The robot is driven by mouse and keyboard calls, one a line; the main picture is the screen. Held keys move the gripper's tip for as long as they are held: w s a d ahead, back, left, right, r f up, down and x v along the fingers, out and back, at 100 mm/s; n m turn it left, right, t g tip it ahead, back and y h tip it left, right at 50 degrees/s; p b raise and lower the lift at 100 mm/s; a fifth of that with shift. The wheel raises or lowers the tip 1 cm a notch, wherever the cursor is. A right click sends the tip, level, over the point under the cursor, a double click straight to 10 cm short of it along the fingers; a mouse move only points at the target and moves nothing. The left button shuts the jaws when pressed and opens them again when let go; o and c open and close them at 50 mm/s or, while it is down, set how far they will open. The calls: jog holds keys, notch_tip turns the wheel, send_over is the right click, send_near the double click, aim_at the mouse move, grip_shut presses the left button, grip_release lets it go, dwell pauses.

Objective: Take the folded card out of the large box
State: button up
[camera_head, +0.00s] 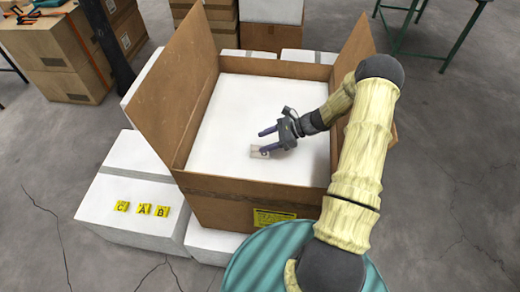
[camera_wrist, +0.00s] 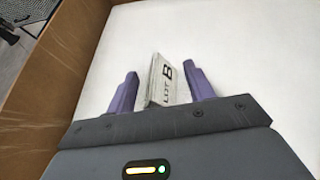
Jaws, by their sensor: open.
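The large box (camera_head: 250,195) is an open brown cardboard box with raised flaps and a white inside floor. The folded card (camera_head: 260,152) stands on that floor, near the middle. In the wrist view the folded card (camera_wrist: 162,82) is whitish with the black marking "LOT B". My gripper (camera_head: 265,142) is inside the box, right at the card. In the wrist view my gripper (camera_wrist: 160,88) is open, with one purple finger on each side of the card. A gap shows between the card and each finger. The card's lower part is hidden by the gripper body.
The box's left flap (camera_head: 172,90) and right flap (camera_head: 354,50) stand up beside my arm. A white block (camera_head: 130,190) at the left carries yellow tags (camera_head: 143,209) lettered C, A and B. Other cardboard boxes (camera_head: 62,60) stand at the back left.

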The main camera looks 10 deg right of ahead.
aim_at(256, 146)
jog(key=p+x, duration=0.1)
jog(key=x, duration=0.3)
jog(key=shift+s+a+f+p, duration=0.1)
jog(key=shift+a+f+p, duration=0.15)
jog(key=shift+p, duration=0.15)
jog(key=c, duration=1)
